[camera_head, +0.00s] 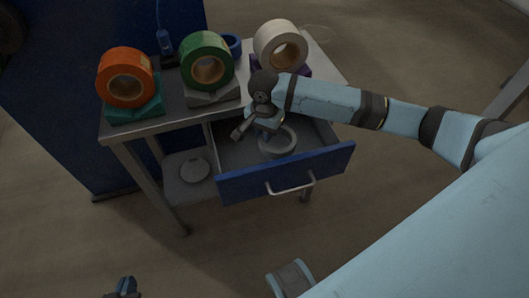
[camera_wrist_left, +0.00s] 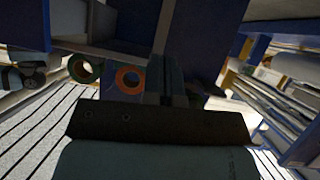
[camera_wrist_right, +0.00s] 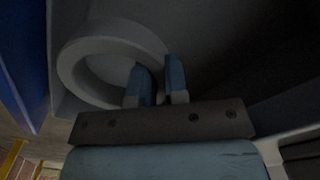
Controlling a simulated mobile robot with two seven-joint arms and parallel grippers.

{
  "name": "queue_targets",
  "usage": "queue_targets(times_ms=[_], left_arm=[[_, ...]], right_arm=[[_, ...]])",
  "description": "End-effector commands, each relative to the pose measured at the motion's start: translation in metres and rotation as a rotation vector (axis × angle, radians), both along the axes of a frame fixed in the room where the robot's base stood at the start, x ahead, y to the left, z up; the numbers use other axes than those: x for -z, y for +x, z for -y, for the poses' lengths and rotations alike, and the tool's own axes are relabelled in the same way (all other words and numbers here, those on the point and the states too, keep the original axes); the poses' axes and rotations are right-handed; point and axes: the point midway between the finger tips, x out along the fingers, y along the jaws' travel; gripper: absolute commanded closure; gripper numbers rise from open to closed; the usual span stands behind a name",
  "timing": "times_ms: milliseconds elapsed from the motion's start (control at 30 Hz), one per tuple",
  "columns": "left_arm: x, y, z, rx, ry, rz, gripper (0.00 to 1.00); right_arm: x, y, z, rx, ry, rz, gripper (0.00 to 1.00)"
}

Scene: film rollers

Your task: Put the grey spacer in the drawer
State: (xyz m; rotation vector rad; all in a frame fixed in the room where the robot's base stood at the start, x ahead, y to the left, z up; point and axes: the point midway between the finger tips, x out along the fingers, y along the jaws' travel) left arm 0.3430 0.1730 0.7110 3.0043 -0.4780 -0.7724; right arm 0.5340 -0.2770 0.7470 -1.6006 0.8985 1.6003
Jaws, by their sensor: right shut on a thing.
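The grey spacer (camera_head: 291,146) is a thick ring inside the open drawer (camera_head: 328,163). In the right wrist view the spacer (camera_wrist_right: 72,68) sits at the upper left. My right gripper (camera_head: 268,130) reaches down into the drawer and is shut on the spacer's wall; in the right wrist view its fingers (camera_wrist_right: 159,88) stand on either side of that wall. I cannot tell whether the spacer touches the drawer floor. My left gripper (camera_head: 123,289) is low at the bottom left, away from the cart; its fingers (camera_wrist_left: 167,85) look together and empty, though the view is dark.
Orange (camera_head: 112,75), green (camera_head: 193,55) and white (camera_head: 265,40) rolls stand on holders on the cart top, behind the drawer. A grey round piece (camera_head: 194,170) lies on the lower shelf. The drawer has a blue front with a silver handle (camera_head: 291,189). Open floor lies in front.

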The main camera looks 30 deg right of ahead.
Motion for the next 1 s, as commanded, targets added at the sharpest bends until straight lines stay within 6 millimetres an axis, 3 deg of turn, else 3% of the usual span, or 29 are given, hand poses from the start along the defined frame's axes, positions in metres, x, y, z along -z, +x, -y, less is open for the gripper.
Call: queue_targets(times_ms=[33, 100, 367, 600, 967, 1000], left_arm=[[0.003, 0.0, 0.001, 0.001, -0.005, 0.004, 1.0], [0.001, 0.001, 0.001, 0.003, -0.01, 0.011, 1.0], [0.002, 0.001, 0.002, 0.004, -0.015, 0.016, 1.0], [0.003, 0.002, 0.002, 0.005, -0.026, 0.027, 1.0], [-0.004, 0.002, 0.002, 0.006, -0.025, 0.032, 1.0], [-0.002, 0.002, 0.002, 0.007, -0.024, 0.03, 1.0]], right_arm=[[0.014, 0.0, 0.0, 0.0, -0.001, -0.002, 1.0], [0.024, 0.0, 0.0, -0.001, -0.001, -0.001, 1.0], [0.044, 0.0, 0.0, -0.002, -0.001, -0.001, 1.0], [0.077, 0.0, 0.0, -0.002, 0.0, 0.0, 1.0], [0.078, 0.0, 0.0, -0.001, 0.0, -0.001, 1.0], [0.08, 0.0, 0.0, -0.001, 0.0, -0.001, 0.82]])
